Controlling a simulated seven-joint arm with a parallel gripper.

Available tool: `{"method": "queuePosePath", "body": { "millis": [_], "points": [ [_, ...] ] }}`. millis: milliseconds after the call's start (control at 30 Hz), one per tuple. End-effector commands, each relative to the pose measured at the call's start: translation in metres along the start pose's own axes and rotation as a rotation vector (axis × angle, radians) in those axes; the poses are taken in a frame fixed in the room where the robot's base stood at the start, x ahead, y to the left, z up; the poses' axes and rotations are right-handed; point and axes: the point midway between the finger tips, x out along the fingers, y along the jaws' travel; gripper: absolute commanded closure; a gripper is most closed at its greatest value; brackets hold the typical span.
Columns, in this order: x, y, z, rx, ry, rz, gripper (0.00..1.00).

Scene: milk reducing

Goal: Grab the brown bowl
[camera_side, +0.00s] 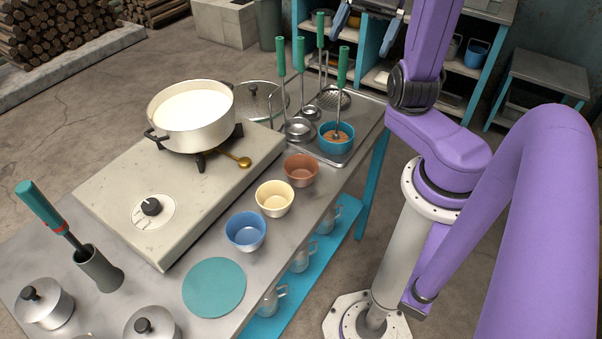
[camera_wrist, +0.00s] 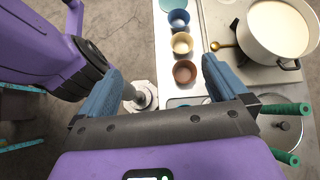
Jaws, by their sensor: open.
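The brown bowl (camera_side: 301,169) stands on the metal counter, in a row with a cream bowl (camera_side: 274,198) and a blue bowl (camera_side: 246,230). The brown bowl is empty and upright. It also shows in the wrist view (camera_wrist: 185,73), between and beyond my fingertips. My gripper (camera_wrist: 161,70) is open and empty, well above the counter and apart from the bowl. In the side view only its blue fingers show at the top edge.
A pot of white liquid (camera_side: 190,117) stands on the stove slab (camera_side: 200,188) beside the bowls. A tray (camera_side: 365,140) behind the brown bowl holds a blue cup (camera_side: 336,146) and upright green-handled tools. A teal disc (camera_side: 214,288) lies in front of the blue bowl.

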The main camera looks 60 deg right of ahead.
Motion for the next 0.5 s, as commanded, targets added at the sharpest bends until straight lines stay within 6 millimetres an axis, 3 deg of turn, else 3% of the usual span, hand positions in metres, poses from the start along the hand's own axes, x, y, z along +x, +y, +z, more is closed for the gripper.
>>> {"method": "queuePosePath", "body": {
  "millis": [500],
  "points": [
    [-0.036, 0.017, -0.016, 0.381, -0.165, -0.414, 0.0]
  ]
}}
